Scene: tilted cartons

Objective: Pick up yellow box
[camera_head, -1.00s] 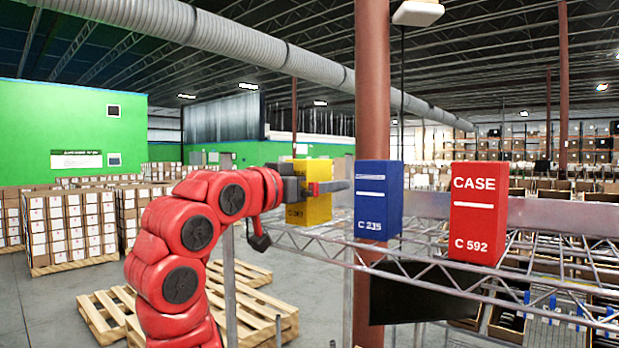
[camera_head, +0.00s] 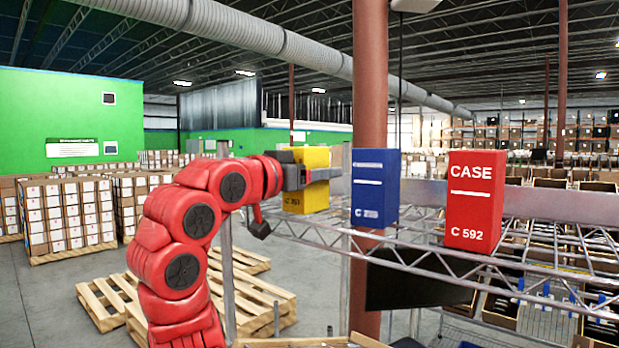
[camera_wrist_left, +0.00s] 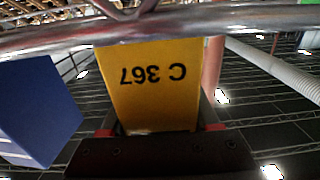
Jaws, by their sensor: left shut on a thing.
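The yellow box (camera_head: 307,197) stands at the left end of the wire rack in the head view, partly hidden by my left gripper (camera_head: 311,175). The gripper is shut on the box, with its fingers across the box's front and side. In the left wrist view the yellow box (camera_wrist_left: 152,88) fills the middle, upside down, with "C 367" on its face. The gripper's dark body (camera_wrist_left: 160,156) is below it. I cannot tell whether the box still touches the rack. My right gripper is not in view.
A blue box (camera_head: 376,188) stands right beside the yellow box, and a red box (camera_head: 474,200) farther right, on the wire rack (camera_head: 470,257). A brown column (camera_head: 369,80) rises behind. Wooden pallets (camera_head: 262,305) lie on the floor below.

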